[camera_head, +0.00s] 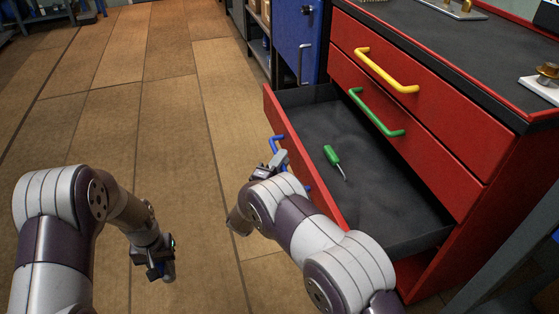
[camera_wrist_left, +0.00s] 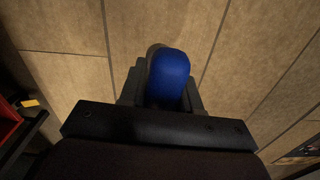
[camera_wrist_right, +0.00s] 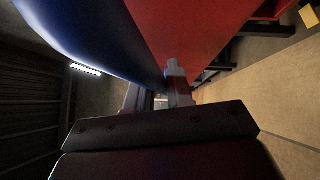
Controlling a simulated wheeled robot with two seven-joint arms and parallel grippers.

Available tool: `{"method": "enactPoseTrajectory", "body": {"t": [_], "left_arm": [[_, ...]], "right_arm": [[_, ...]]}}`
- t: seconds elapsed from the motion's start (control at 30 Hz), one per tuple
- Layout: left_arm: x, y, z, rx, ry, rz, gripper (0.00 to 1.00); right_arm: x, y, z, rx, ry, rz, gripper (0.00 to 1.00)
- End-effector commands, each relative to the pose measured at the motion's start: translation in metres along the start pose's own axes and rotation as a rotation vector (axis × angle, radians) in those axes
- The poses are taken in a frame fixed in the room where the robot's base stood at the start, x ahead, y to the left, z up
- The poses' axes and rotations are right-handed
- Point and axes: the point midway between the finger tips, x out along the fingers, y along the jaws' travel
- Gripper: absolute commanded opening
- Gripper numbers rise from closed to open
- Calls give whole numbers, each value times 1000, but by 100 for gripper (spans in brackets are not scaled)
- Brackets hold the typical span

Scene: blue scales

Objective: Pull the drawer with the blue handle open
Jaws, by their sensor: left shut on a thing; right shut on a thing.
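The red drawer with the blue handle (camera_head: 276,145) stands pulled well out of the red cabinet, its dark interior (camera_head: 330,115) open to view. My right gripper (camera_head: 268,164) is at the drawer's front and shut on the blue handle; my forearm hides part of the handle. In the right wrist view the blue handle (camera_wrist_right: 105,35) runs close to the fingers, beside the red drawer front (camera_wrist_right: 195,35). My left gripper (camera_head: 155,262) is away from the cabinet, above the floor. In the left wrist view it is shut on a rounded blue object (camera_wrist_left: 168,78).
A green screwdriver (camera_head: 333,156) lies in the open drawer. Two drawers above, with a green handle (camera_head: 375,113) and a yellow handle (camera_head: 385,70), are closed. A blue cabinet (camera_head: 297,40) stands behind. The tiled floor (camera_head: 165,100) to the left is clear.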

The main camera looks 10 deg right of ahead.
Motion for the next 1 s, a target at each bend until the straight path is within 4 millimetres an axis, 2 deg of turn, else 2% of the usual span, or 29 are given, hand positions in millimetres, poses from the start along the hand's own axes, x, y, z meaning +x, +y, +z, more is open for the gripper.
{"method": "enactPoseTrajectory", "body": {"t": [0.1,0.13,0.2,0.47,0.57,0.8,1.0], "left_arm": [[0,0,0,0,1,0,0],[0,0,0,0,1,0,0],[0,0,0,0,1,0,0],[-1,0,0,0,1,0,0],[-8,0,0,0,1,0,0],[-37,0,0,0,1,0,0],[-48,0,0,0,1,0,0]], "right_arm": [[0,-2,0,-2,1,-3,0],[0,-2,0,-2,1,-3,25],[0,-1,0,-2,1,-2,41],[-1,0,0,-1,1,-1,41],[-10,3,0,-1,3,-1,41],[-71,5,0,-5,6,-2,41],[-110,2,0,-2,3,-2,41]]}}
